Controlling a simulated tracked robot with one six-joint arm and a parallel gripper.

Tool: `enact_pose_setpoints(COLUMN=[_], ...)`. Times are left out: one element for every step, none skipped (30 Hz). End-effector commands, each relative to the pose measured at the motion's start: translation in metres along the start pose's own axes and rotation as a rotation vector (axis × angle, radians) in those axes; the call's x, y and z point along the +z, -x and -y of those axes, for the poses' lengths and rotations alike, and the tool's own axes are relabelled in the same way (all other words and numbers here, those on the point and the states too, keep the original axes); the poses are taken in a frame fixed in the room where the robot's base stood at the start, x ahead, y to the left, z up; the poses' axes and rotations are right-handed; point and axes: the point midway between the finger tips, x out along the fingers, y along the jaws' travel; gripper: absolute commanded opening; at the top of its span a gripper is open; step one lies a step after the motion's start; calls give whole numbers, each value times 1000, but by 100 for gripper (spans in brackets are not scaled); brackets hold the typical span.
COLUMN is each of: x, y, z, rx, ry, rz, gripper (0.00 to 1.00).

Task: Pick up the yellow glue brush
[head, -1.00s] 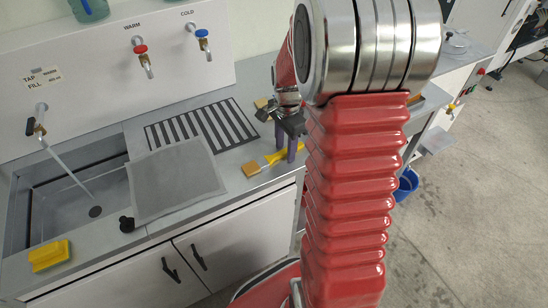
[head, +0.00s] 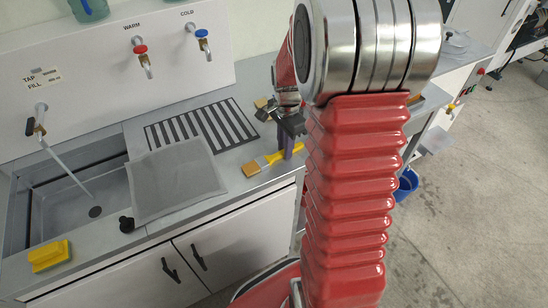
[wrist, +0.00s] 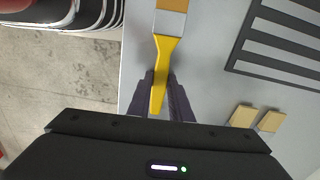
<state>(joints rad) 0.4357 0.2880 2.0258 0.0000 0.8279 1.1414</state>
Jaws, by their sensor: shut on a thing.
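The yellow glue brush (head: 273,157) lies on the grey counter near its front edge, its tan bristle end pointing left in the head view. In the wrist view the brush (wrist: 166,62) has its bristles at the top and its yellow handle running down between the fingers. My gripper (head: 288,150) is low over the counter with its dark purple fingers shut on the handle. In the wrist view the fingers of my gripper (wrist: 160,95) are on both sides of the handle. The brush appears to be still at counter level.
Two tan blocks (wrist: 255,118) lie on the counter near the brush. A black slatted drain grid (head: 203,125) and a grey mesh sheet (head: 176,180) lie to the left. The counter's front edge is close.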

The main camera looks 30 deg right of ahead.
Motion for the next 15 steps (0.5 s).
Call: enact_pose_setpoints(x=[0,0,0,0,0,0,0,0,0,0,0,0,0,0,0], y=[0,0,0,0,0,0,0,0,0,1,2,3,5,7,11], z=[0,0,0,0,0,0,0,0,0,0,0,0,1,1,1], rx=[0,0,0,0,0,0,0,0,0,0,-1,-1,-2,-3,-3], ry=[0,0,0,0,0,0,0,0,0,1,1,1,1,1,1], rz=[0,0,0,0,0,0,0,0,0,0,0,-1,-1,-1,-2], gripper=[0,0,0,0,0,0,0,0,0,0,0,0,0,0,0])
